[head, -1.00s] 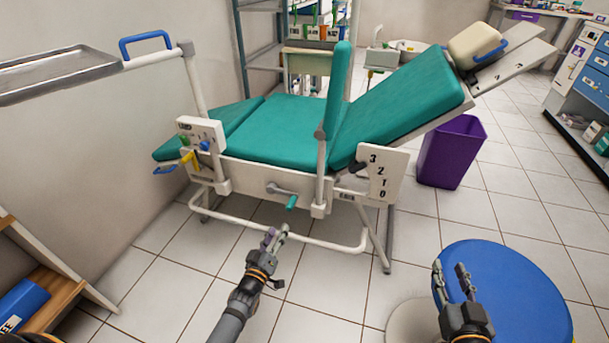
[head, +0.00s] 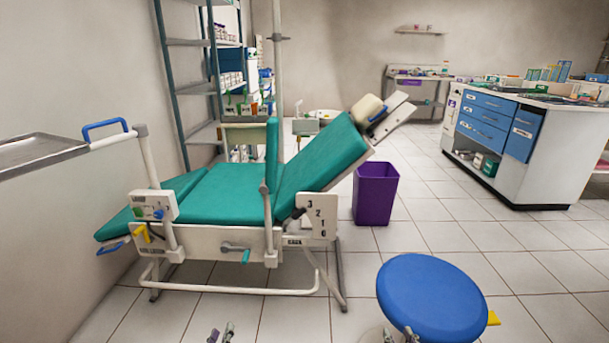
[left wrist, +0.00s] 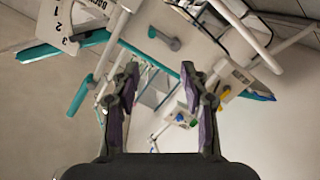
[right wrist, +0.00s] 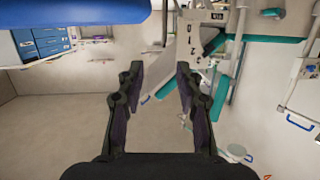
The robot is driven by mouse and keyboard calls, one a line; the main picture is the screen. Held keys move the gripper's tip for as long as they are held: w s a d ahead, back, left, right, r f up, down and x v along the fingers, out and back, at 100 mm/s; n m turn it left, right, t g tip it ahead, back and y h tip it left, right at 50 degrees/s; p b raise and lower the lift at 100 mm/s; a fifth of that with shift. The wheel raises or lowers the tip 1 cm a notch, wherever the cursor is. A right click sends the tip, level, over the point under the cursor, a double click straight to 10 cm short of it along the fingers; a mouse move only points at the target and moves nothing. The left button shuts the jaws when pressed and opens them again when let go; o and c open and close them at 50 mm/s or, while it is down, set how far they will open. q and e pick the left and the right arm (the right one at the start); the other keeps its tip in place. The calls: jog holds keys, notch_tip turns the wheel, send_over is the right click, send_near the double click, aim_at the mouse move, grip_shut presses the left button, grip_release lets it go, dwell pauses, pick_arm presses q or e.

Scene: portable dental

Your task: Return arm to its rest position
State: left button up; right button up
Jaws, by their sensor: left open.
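The teal dental chair (head: 236,190) stands at centre left in the head view, its backrest tilted up to the right. Its teal arm (head: 271,155) points straight up on a white post at the near side. A lever with a teal grip (head: 240,252) sits on the chair's side, below the seat. My left gripper (head: 220,334) shows only its fingertips at the bottom edge. In the left wrist view its fingers (left wrist: 158,72) are apart and empty. My right gripper (head: 398,338) is barely in view in front of the stool; the right wrist view shows its fingers (right wrist: 160,72) apart and empty.
A blue stool (head: 432,298) stands at front right. A metal tray (head: 38,149) on a white pole juts in at left. A cabinet (head: 500,150) stands at right.

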jog(key=s+d+f+g+h+p, duration=0.1)
jog(key=s+d+f+g+p, duration=0.3)
jog(key=s+f+g+p, duration=1.1)
pick_arm(q)
jog(key=s+a+f+m+g+p, duration=0.1)
jog(key=s+g+p, duration=0.7)
jog(key=s, duration=1.4)
jog(key=s+a+f+m+g+y+p, duration=0.1)
jog(key=s+a+m+g+p, duration=0.2)
jog(key=s, duration=1.9)
jog(key=m+g+p, duration=0.3)
jog(key=g+p, duration=0.1)
jog(key=p, duration=0.4)
jog(key=shift+a+f+g, duration=0.2)
jog(key=shift+a+g, duration=0.15)
jog(key=shift+g, duration=0.05)
pick_arm(e)
jog(key=s+d, duration=0.2)
jog(key=s, duration=1.8)
jog(key=shift+d+f+t+h, duration=0.25)
jog(key=shift+d+t+h, duration=0.05)
pick_arm(q)
jog(key=shift+w+f, duration=0.1)
pick_arm(e)
jog(key=shift+f, duration=0.1)
